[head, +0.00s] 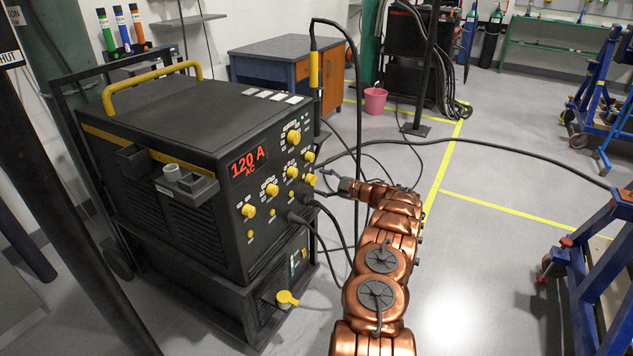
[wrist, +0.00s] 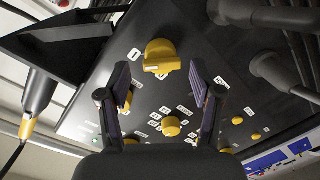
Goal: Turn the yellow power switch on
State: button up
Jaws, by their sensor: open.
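The welding machine (head: 215,215) has several yellow knobs on its black front panel, and its red display reads 120 A AC. A large yellow knob (wrist: 161,56) with a raised bar shows ahead of my gripper in the wrist view; it appears to be the knob (head: 310,180) near my fingers in the head view. My gripper (wrist: 160,82) is open, its two fingers spread and empty, apart from this knob. In the head view my gripper (head: 327,181) is beside the panel's right edge.
Another yellow knob (head: 286,298) sits on the lower unit. Black cables (head: 323,215) plug into the panel near my gripper. A yellow torch (head: 314,70) hangs at the machine's right. Open floor (head: 470,260) lies right of my arm, with a blue frame (head: 600,260) beyond.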

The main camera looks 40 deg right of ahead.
jog(key=v, duration=0.8)
jog(key=shift+s+d, duration=0.2)
jog(key=shift+s, duration=0.2)
